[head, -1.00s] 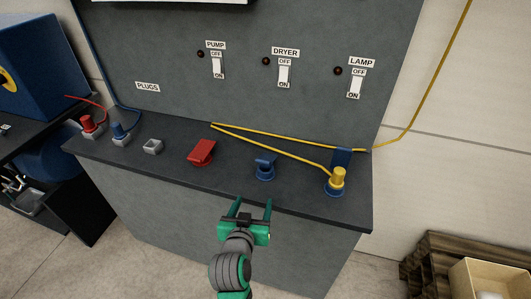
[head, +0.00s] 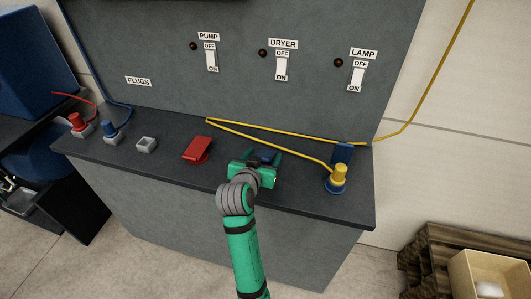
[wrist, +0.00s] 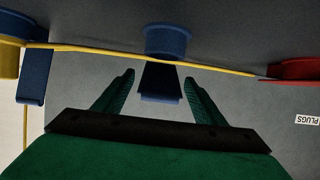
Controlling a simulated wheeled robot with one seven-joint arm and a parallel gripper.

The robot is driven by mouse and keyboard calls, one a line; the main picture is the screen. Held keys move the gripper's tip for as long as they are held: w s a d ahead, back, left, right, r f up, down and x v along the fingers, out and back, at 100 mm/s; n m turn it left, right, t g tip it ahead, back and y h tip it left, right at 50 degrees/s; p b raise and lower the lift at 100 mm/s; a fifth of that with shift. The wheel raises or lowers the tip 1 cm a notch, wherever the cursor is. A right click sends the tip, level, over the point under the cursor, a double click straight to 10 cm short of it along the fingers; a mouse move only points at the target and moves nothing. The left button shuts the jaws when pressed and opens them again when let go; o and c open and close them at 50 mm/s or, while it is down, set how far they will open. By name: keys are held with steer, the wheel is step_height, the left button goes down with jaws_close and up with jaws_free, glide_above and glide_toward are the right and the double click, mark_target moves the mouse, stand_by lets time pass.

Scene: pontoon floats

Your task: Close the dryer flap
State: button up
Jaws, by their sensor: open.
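The dryer flap (head: 266,156) is blue and belongs to the round blue socket on the bench under the DRYER switch. In the head view my gripper (head: 260,158) hides most of the socket. In the wrist view, seen upside down, the blue socket ring (wrist: 168,40) is at the top middle. The flap (wrist: 160,98) sticks out from it between the two green fingers. My gripper (wrist: 158,80) is open, with one finger on each side of the flap. I cannot tell whether either finger touches it.
A yellow plug (head: 339,175) stands in the lamp socket to the right, its blue flap (head: 343,152) upright behind it. A red flap (head: 197,149) is to the left. The bench front right of my gripper is clear.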

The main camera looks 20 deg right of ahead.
mark_target(266, 154)
steer(key=shift+x, duration=1.55)
